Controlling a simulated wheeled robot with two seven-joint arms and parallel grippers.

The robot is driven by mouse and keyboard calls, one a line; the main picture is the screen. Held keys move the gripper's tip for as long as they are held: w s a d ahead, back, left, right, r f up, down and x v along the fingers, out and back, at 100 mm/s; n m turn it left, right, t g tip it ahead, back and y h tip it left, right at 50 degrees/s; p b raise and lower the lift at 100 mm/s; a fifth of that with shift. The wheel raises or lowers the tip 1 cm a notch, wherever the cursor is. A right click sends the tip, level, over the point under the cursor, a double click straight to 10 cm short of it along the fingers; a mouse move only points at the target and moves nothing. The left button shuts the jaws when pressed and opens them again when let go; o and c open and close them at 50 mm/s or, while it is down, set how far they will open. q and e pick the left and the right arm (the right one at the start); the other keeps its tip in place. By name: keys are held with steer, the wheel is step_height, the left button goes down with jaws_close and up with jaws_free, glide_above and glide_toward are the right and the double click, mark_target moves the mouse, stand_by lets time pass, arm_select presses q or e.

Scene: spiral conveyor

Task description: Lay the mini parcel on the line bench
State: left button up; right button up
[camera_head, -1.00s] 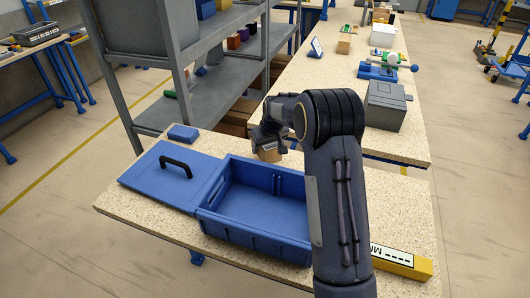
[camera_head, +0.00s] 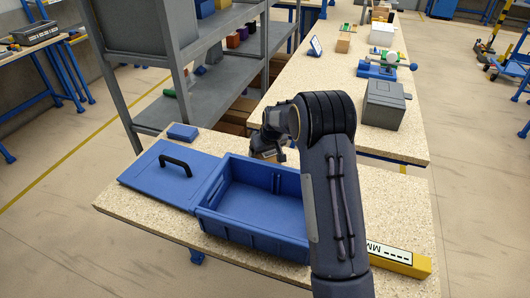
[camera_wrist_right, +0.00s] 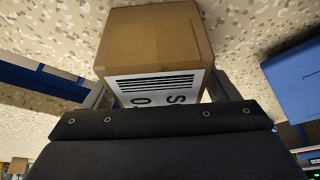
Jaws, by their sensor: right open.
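The mini parcel (camera_wrist_right: 155,42) is a small brown box with a white printed label. In the right wrist view it lies between the fingers of my right gripper (camera_wrist_right: 158,90), which is open around it. The speckled line bench (camera_wrist_right: 245,30) fills the background just beyond the parcel. In the head view my right gripper (camera_head: 265,146) is low over the bench (camera_head: 385,205), behind the blue bin, and the parcel is mostly hidden by the gripper and arm. Whether the parcel's underside touches the bench cannot be seen directly. My left gripper is not in view.
An open, empty blue bin (camera_head: 250,238) stands in front of the gripper, with its blue lid (camera_head: 165,185) to its left. A small blue block (camera_head: 183,132) lies at the back left. A yellow labelled bar (camera_head: 405,263) is at the right front. Grey shelving stands behind.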

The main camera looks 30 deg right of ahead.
steer(key=v, duration=1.2)
steer(key=shift+r+b, duration=0.2)
steer(key=shift+b, duration=0.15)
steer(key=shift+d, duration=0.1)
